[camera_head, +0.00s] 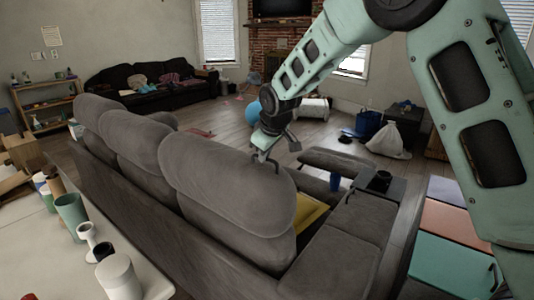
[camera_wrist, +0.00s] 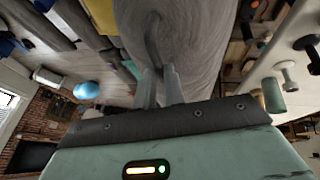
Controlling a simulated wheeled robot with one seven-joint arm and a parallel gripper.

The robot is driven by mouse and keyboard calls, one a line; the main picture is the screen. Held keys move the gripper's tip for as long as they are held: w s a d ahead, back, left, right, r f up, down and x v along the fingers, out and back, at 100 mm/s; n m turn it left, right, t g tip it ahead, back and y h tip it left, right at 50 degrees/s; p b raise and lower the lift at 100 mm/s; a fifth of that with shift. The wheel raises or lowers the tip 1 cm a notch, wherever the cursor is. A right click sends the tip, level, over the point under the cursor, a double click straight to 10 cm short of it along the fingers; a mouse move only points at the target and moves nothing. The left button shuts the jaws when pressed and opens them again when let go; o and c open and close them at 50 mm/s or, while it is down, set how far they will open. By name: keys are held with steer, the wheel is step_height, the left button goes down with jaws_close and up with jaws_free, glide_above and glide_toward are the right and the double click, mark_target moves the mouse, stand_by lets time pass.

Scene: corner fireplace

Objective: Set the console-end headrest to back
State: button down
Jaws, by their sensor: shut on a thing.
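The grey sofa (camera_head: 130,195) has three padded headrests in a row, seen from behind. The console-end headrest (camera_head: 222,188) is the nearest one and stands upright above its backrest. My gripper (camera_head: 264,154) is at its top edge, on the right-hand side. In the wrist view the headrest (camera_wrist: 195,35) fills the upper middle, and the fingers are shut on a thin curved grey handle (camera_wrist: 152,42) against it. The exact contact at the fingertips is partly hidden. The console (camera_head: 378,183), with a dark cup in it, is at the right.
A white table (camera_head: 65,255) with cups stands at the left front. A teal and pink cabinet (camera_head: 455,262) stands at the right. A blue ball (camera_head: 253,112), a white bag (camera_head: 388,140) and a dark sofa (camera_head: 150,90) are farther back. Open floor lies between the sofas.

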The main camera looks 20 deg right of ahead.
steer(key=shift+s+a+f, duration=0.55)
steer(key=shift+a+f, duration=0.05)
steer(key=shift+a, duration=0.1)
steer(key=c, duration=1.5)
jaws_free()
steer(key=shift+s+a, duration=0.1)
steer(key=shift+a, duration=0.05)
steer(key=shift+r, duration=0.15)
steer(key=shift+r, duration=0.15)
steer(key=v, duration=0.5)
steer(key=b+v, duration=0.1)
steer(key=v, duration=0.5)
steer(key=b+v, duration=0.1)
steer(key=v, duration=0.5)
steer(key=shift+w+d+r, duration=0.25)
steer(key=shift+d, duration=0.05)
